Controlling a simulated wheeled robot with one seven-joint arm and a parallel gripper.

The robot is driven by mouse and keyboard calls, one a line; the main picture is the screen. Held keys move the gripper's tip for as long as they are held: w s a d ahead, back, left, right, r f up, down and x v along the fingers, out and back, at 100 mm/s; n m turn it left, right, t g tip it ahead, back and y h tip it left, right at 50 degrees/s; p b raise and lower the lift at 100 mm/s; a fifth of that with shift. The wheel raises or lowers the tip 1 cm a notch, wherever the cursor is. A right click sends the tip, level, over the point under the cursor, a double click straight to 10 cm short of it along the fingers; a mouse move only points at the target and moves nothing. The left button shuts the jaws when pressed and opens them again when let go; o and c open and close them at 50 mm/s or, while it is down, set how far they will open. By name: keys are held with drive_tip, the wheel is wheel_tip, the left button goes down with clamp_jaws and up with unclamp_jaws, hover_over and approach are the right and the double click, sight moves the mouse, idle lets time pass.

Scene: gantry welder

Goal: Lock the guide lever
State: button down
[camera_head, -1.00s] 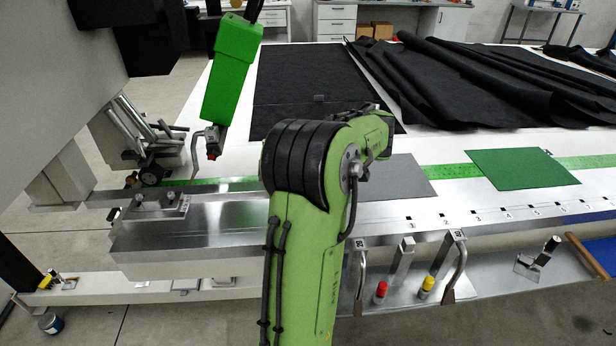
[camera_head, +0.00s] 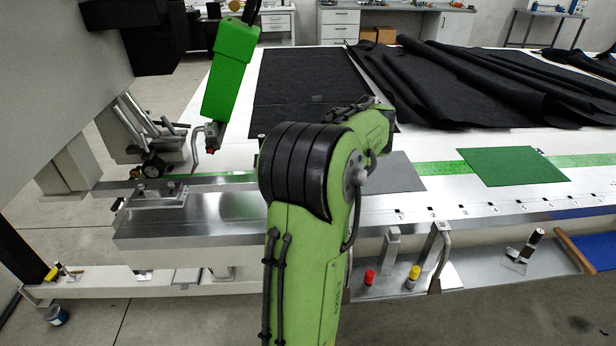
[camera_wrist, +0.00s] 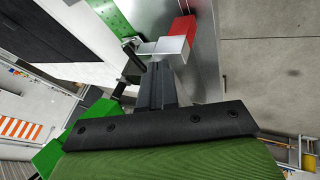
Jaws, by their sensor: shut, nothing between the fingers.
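In the wrist view, a silver block with a red end (camera_wrist: 178,38), which looks like the guide lever's handle, lies just past my fingertips. My gripper (camera_wrist: 156,72) is shut with nothing held; its dark fingers overlap the block's near side, and I cannot tell whether they touch. In the head view my gripper is hidden behind my green arm. There, a bent metal lever with a red tip (camera_head: 211,150) hangs below the green housing (camera_head: 228,75). I cannot tell whether it is the same part.
A metal rail (camera_head: 220,220) runs along the table front, with a green strip (camera_head: 450,168) behind it. A green sheet (camera_head: 512,166) and black fabric (camera_head: 480,80) lie on the table. Red (camera_head: 369,278) and yellow (camera_head: 414,273) knobs stand on the lower front shelf. The left machine frame (camera_head: 70,90) is close.

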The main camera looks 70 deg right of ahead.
drive_tip(key=p+v, duration=0.2)
drive_tip(key=v, duration=0.5)
drive_tip(key=shift+w+d, duration=0.2)
drive_tip(key=shift+d, duration=0.05)
drive_tip(key=shift+r, duration=0.15)
drive_tip(key=w+a+r+m+y, duration=0.1)
drive_tip(key=w+a+r+y, duration=0.15)
drive_tip(key=w+a, duration=1.2)
drive_tip(key=s+a, duration=0.2)
drive_tip(key=a, duration=1.4)
drive_tip(key=s+a+f+m, duration=0.2)
drive_tip(key=s+a+f, duration=0.2)
drive_tip(key=s+a, duration=0.5)
drive_tip(key=shift+a+f+y, duration=0.25)
drive_tip(key=shift+a+y, duration=0.1)
drive_tip(key=shift+a, duration=0.15)
